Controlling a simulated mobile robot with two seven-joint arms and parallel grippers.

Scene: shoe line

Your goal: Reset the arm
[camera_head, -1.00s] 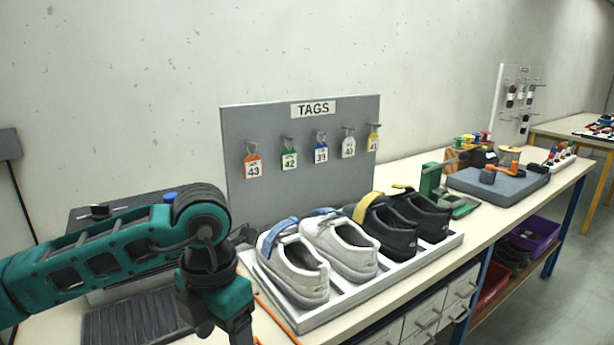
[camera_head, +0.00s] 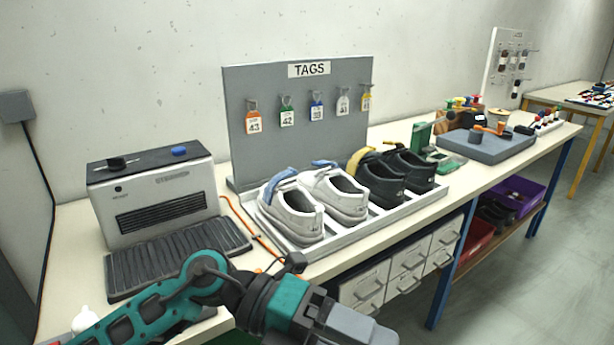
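One teal and black arm of mine, the left one, comes in from the lower left in the head view. Its forearm crosses in front of the workbench's front edge, and its grey end part (camera_head: 358,326) reaches the bottom edge of the picture. The fingertips are not shown, so I cannot see whether this gripper is open or shut. The arm is below and in front of the shoe tray (camera_head: 345,238), apart from the shoes. My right arm and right gripper are not in view.
White shoes (camera_head: 292,213) and black shoes (camera_head: 408,170) stand in the tray. Behind is a grey TAGS board (camera_head: 245,90) with several hanging tags. A heater-like machine (camera_head: 160,207) with a ribbed mat (camera_head: 180,258) is at left. White drawers (camera_head: 410,258) sit under the bench.

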